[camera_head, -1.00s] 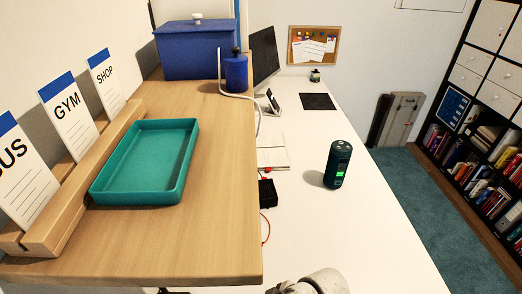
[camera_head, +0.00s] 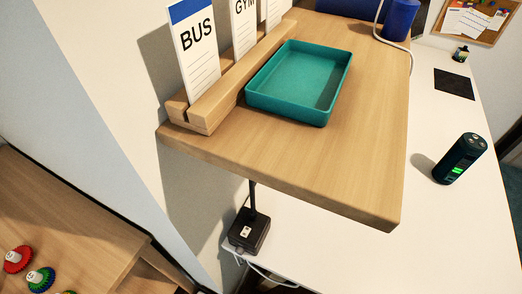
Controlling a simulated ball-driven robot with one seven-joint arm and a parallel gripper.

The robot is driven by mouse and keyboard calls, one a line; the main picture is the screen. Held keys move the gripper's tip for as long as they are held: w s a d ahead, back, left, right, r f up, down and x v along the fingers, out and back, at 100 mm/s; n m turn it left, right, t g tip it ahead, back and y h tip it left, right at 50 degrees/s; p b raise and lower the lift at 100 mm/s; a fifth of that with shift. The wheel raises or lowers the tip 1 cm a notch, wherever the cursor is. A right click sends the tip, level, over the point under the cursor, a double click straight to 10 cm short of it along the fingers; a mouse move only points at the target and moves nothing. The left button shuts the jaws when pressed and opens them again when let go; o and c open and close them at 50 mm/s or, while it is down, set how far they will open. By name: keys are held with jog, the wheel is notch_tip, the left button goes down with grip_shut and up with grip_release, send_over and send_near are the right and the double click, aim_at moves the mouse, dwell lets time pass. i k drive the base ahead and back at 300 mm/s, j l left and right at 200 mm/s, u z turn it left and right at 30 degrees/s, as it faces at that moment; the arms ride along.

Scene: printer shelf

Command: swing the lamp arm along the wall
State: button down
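No lamp arm can be made out for certain. A black block (camera_head: 249,232) with a small white patch and a thin dark post rising from it stands below the wooden shelf, close to the wall. The post's top is hidden by the shelf, and I cannot tell whether this is part of the lamp. My gripper is not in view.
The wooden shelf (camera_head: 372,165) juts from the wall and bears a teal tray (camera_head: 258,103) and cards in a wooden holder (camera_head: 240,78). A dark cylinder (camera_head: 459,158) stands on the white desk (camera_head: 440,225). A wooden surface (camera_head: 60,225) with colourful toothed pieces lies at lower left.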

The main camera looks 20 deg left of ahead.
aim_at(253, 211)
jog(key=u, duration=0.75)
